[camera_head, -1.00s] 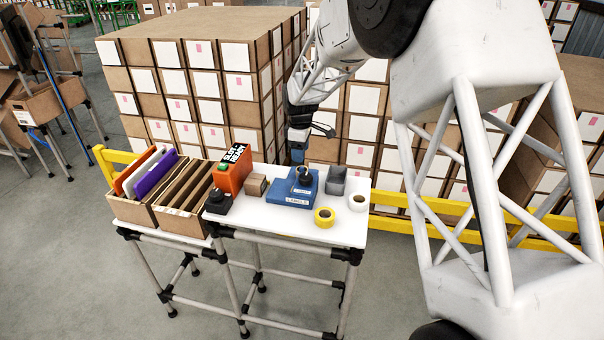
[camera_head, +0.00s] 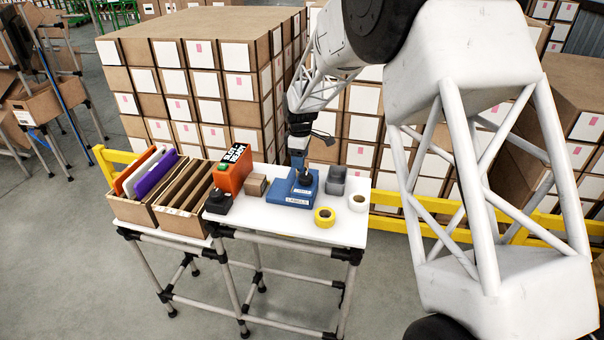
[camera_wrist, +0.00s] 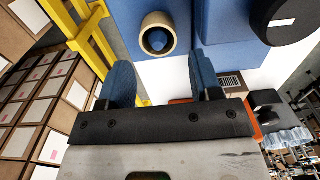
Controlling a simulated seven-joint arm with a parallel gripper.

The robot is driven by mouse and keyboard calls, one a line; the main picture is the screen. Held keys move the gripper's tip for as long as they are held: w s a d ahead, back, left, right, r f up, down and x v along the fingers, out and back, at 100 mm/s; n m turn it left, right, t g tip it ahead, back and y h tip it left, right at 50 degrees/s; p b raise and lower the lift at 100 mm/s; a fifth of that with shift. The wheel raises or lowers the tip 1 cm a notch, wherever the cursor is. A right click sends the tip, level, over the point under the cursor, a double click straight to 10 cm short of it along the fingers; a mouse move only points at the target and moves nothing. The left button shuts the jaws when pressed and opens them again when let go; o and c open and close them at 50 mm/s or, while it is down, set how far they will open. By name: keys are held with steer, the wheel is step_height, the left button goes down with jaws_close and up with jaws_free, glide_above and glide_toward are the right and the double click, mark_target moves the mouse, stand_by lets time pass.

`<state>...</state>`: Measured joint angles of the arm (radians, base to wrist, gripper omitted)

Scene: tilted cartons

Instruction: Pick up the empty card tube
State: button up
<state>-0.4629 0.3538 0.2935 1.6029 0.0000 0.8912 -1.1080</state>
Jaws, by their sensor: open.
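The card tube (camera_wrist: 173,22) shows end-on in the wrist view as a tan ring. Blue shows through its hollow middle. It stands on the blue labels box (camera_head: 285,201), whose blue top fills the upper part of the wrist view (camera_wrist: 217,22). I cannot make out the tube clearly in the head view. My gripper (camera_wrist: 161,74) is open, with its two blue fingers apart and nothing between them. The tube lies just beyond the fingertips, roughly in line with the gap. In the head view my gripper (camera_head: 298,161) is low over the back of the box.
A black roll (camera_wrist: 285,18) is beside the tube. A grey holder (camera_head: 336,182), yellow tape (camera_head: 325,218) and white roll (camera_head: 357,203) stand to the right. An orange box (camera_head: 233,168), small brown carton (camera_head: 256,186) and black device (camera_head: 218,202) are left. Yellow rail (camera_wrist: 88,40) runs behind.

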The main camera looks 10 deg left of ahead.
steer(key=shift+f, duration=0.15)
steer(key=shift+f, duration=2.5)
steer(key=c, duration=0.7)
steer(key=shift+o, duration=0.2)
steer(key=shift+r, duration=0.1)
steer(key=shift+r, duration=4.95)
